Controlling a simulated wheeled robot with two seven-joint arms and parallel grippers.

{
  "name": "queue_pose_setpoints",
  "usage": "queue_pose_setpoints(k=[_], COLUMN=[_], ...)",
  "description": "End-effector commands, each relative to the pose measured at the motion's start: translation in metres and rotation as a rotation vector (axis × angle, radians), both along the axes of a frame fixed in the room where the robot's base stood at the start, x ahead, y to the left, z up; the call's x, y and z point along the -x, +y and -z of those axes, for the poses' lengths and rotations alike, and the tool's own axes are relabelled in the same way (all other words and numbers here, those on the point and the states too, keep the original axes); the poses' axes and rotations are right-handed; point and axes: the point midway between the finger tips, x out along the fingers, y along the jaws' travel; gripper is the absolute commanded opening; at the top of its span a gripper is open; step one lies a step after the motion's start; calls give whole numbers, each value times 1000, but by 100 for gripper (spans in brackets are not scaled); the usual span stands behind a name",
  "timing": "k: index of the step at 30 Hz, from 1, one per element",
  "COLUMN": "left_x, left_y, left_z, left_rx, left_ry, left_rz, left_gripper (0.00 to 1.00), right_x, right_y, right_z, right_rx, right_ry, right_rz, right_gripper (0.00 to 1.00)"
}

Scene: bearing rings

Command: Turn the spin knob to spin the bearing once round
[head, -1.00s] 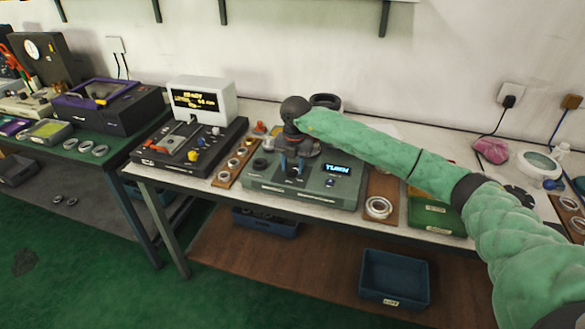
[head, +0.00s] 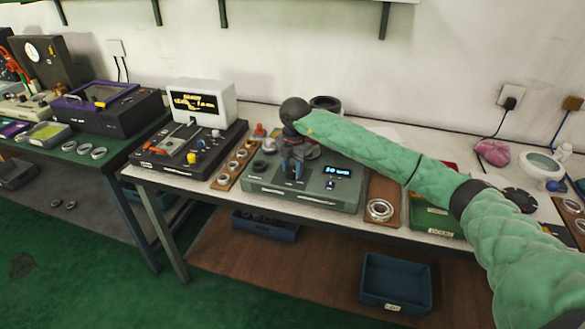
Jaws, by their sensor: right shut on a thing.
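The grey-green bearing machine (head: 265,190) stands on the bench in the middle of the head view. Its small display (head: 337,171) is lit with blue-white text, too small to read surely. My right gripper (head: 294,172) points down over the machine's top. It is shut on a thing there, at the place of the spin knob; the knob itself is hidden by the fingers. The bearing cannot be made out clearly behind the gripper and wrist. My left gripper is not in view.
A black test unit with a white display box (head: 203,103) stands to the left. A wooden tray of rings (head: 236,163) lies between it and the machine. A wooden board with a ring (head: 380,209) and a green box (head: 432,220) lie right. A blue bin (head: 396,281) sits below.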

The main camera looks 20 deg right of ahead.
Motion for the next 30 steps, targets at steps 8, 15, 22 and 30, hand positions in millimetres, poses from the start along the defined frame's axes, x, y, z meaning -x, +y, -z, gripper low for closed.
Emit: queue_pose_setpoints(k=[8, 15, 22, 30], left_x=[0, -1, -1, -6], left_y=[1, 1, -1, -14], left_z=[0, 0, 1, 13], left_rx=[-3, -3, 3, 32], left_ry=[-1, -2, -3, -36], left_rz=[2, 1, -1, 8], left_gripper=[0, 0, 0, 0], right_x=[-2, -1, -1, 0], right_y=[-1, -1, 0, -1], right_z=[-3, -2, -6, -42], right_rx=[0, 1, -1, -1], right_ry=[-6, -3, -3, -4], right_rz=[2, 0, -1, -2], right_gripper=[41, 58, 58, 58])
